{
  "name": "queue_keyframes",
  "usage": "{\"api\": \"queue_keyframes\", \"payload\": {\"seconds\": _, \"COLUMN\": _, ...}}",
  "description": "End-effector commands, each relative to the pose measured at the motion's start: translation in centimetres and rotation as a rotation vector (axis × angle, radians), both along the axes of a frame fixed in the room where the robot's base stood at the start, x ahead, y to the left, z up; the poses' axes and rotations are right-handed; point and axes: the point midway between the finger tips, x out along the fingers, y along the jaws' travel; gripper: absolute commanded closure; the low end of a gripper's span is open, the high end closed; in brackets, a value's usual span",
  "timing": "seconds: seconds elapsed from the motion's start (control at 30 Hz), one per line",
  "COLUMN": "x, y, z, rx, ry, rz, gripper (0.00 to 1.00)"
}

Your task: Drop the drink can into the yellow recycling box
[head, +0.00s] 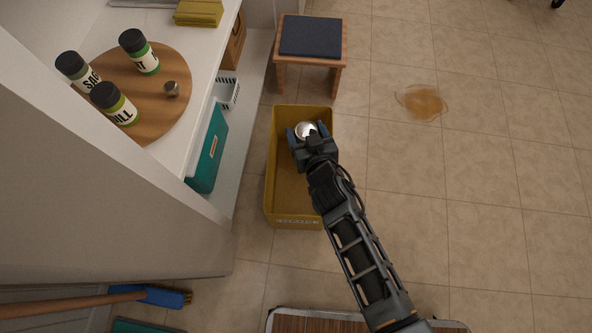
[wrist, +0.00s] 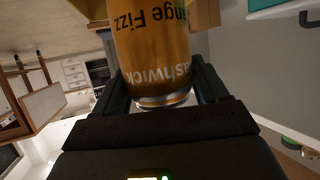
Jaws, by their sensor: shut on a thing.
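The drink can (wrist: 165,45) is orange with dark and white lettering, and fills the middle of the wrist view. Its silver end (head: 306,130) shows in the head view. My gripper (head: 304,133) is shut on the can, with a finger on each side of it. The yellow recycling box (head: 270,190) stands on the tiled floor, open at the top. In the head view the gripper and can appear over the far part of the box opening. The can's height above the box floor is hard to tell. The visible box floor looks empty.
A stool with a dark cushion (head: 311,37) stands just beyond the box. A shelf unit with a teal bin (head: 208,150) and a white basket (head: 227,92) is at left. A brown spill (head: 422,102) lies on the floor at right. A blue broom (head: 166,297) is at lower left.

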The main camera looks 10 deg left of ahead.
Motion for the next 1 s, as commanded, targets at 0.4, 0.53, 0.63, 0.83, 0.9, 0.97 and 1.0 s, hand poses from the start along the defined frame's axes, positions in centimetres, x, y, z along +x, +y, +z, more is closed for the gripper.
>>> {"api": "queue_keyframes", "payload": {"seconds": 0.4, "x": 0.0, "y": 0.0, "z": -0.4, "rx": 0.0, "ry": -0.001, "rz": 0.0, "gripper": 0.19}}
{"api": "queue_keyframes", "payload": {"seconds": 0.53, "x": 0.0, "y": 0.0, "z": -0.4, "rx": 0.0, "ry": -0.001, "rz": 0.0, "gripper": 0.07}}
{"api": "queue_keyframes", "payload": {"seconds": 0.63, "x": 0.0, "y": 0.0, "z": -0.4, "rx": 0.0, "ry": -0.001, "rz": 0.0, "gripper": 0.0}}
{"api": "queue_keyframes", "payload": {"seconds": 0.83, "x": 0.0, "y": 0.0, "z": -0.4, "rx": 0.0, "ry": 0.0, "rz": -0.001, "gripper": 0.0}}
{"api": "queue_keyframes", "payload": {"seconds": 0.9, "x": -0.2, "y": -0.1, "z": -0.2, "rx": 0.001, "ry": 0.0, "rz": 0.0, "gripper": 0.0}}
{"api": "queue_keyframes", "payload": {"seconds": 0.97, "x": -0.6, "y": -0.3, "z": 0.1, "rx": 0.001, "ry": 0.001, "rz": -0.002, "gripper": 0.0}}
{"api": "queue_keyframes", "payload": {"seconds": 1.0, "x": -1.0, "y": -0.4, "z": 0.3, "rx": 0.001, "ry": 0.001, "rz": -0.002, "gripper": 0.0}}
